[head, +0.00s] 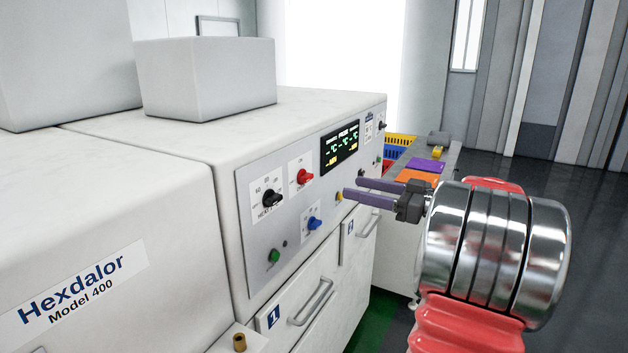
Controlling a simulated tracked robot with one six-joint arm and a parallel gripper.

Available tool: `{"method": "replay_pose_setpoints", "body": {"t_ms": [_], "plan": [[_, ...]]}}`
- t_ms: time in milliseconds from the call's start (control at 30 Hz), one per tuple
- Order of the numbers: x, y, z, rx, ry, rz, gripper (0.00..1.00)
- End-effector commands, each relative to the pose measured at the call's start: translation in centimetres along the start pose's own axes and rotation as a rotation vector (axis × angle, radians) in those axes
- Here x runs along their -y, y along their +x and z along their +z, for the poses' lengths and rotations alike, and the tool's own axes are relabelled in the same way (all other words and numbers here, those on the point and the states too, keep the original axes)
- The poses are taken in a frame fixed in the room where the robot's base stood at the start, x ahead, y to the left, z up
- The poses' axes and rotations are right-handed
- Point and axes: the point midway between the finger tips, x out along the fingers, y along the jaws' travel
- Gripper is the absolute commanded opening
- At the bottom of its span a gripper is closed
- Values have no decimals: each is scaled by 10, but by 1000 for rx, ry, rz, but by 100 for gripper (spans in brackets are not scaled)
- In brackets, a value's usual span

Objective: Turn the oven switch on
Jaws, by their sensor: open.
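The oven (180,115) is a large white cabinet with a grey control panel (255,225) on its front. The panel carries a black rotary knob (271,198), a red knob (304,177), a blue knob (313,223), a green button (274,256) and a lit digital display (340,145). Which of these is the oven switch, I cannot tell. A small yellow control (339,196) shows close to the fingertips. My gripper (352,190) is open and empty, its two purple-grey fingers pointing left towards the panel. Whether a fingertip touches the panel, I cannot tell.
Drawers with handles (312,302) lie below the panel. A bench behind my gripper holds an orange sheet (415,176), a purple sheet (425,165) and blue, yellow and red bins (398,141). A brass fitting (239,342) stands at the bottom. Open floor lies right.

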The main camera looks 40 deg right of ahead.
Motion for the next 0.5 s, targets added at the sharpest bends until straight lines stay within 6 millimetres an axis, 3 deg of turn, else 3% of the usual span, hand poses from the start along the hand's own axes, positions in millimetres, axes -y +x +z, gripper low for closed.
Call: {"method": "replay_pose_setpoints", "body": {"t_ms": [500], "plan": [[1, 76, 0, 1, 1, -3, 52]]}}
